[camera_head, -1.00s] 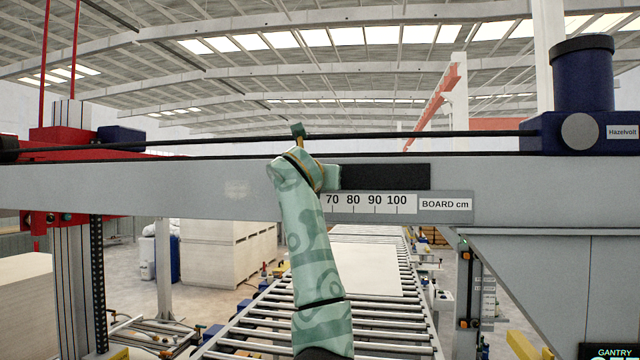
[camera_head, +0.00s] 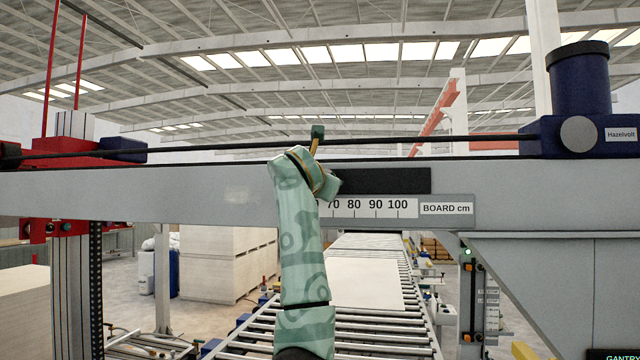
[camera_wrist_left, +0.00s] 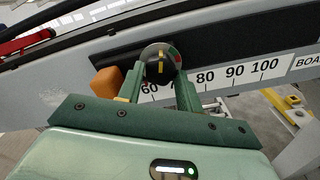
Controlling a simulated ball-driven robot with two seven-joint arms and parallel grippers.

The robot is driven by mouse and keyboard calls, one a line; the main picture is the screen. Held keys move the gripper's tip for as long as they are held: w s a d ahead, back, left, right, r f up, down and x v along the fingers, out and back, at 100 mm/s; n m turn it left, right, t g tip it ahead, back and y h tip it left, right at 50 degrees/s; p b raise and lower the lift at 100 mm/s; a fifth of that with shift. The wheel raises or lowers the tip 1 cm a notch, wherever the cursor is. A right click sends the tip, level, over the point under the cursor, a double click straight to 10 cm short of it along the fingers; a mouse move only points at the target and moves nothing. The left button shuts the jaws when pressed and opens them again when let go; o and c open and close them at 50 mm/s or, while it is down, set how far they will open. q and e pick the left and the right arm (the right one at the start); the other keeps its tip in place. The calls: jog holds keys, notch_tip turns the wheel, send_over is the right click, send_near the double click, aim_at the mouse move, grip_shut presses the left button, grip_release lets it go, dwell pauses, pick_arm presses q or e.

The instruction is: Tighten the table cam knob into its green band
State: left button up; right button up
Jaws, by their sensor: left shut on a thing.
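In the left wrist view, the cam knob (camera_wrist_left: 161,61) is a dark round knob on a grey dial, with a yellow pointer mark standing near upright. Small red and green patches show at the dial's right side; I cannot tell exactly where the pointer sits against the green band. My left gripper (camera_wrist_left: 160,80) has its two green fingers on either side of the knob and is shut on it. In the head view my left arm covers the knob and the fingers. My right gripper is in neither view.
The grey gantry beam (camera_head: 130,192) runs across, with a white board scale (camera_head: 375,208) right of my wrist. An orange block (camera_wrist_left: 106,82) sits just left of the fingers. A pale board (camera_head: 365,284) lies on the roller conveyor below. A blue motor (camera_head: 582,90) stands at right.

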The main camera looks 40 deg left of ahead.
pick_arm(q)
jog(key=shift+r, duration=0.15)
jog(key=o, duration=1)
jog(key=shift+d, duration=0.1)
jog(key=shift+s, duration=0.1)
jog(key=shift+b+v, duration=2.95)
jog(key=shift+v, duration=5.2)
